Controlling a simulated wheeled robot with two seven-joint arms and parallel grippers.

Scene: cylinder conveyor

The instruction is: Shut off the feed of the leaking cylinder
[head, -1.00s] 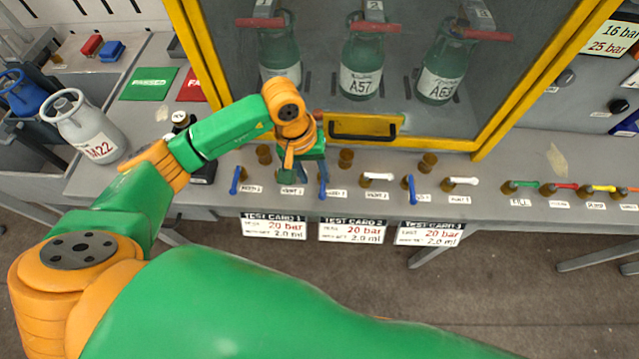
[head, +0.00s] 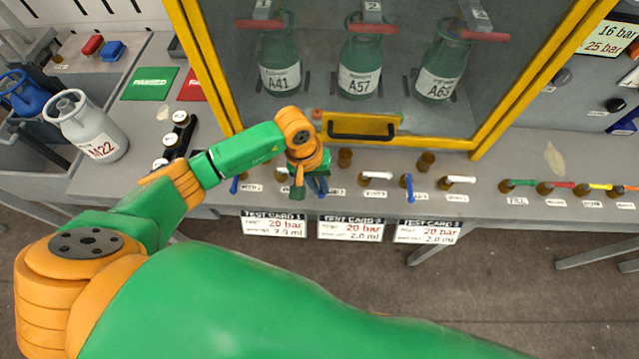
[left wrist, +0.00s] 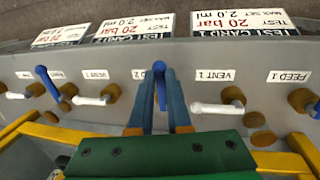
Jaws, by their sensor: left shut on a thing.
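My left gripper (head: 317,185) is at the panel's front edge; in the left wrist view its blue fingers (left wrist: 161,100) are closed around the blue lever (left wrist: 160,84) by a label reading 2, its first word partly hidden. This lever points towards the front edge. The blue FEED 1 lever (head: 235,184) is left of the gripper, and another blue lever (head: 408,190) is to its right. Cylinders A41 (head: 280,62), A57 (head: 360,65) and A63 (head: 440,68) stand behind the cabinet window. I cannot see which one leaks. My right gripper is not in view.
White vent levers (head: 376,175) stand between the blue ones; the VENT 1 lever (left wrist: 218,108) is close beside my fingers. The yellow-framed cabinet door handle (head: 362,128) is just behind. A grey cylinder M22 (head: 88,125) stands at left. Test cards (head: 351,229) hang below the edge.

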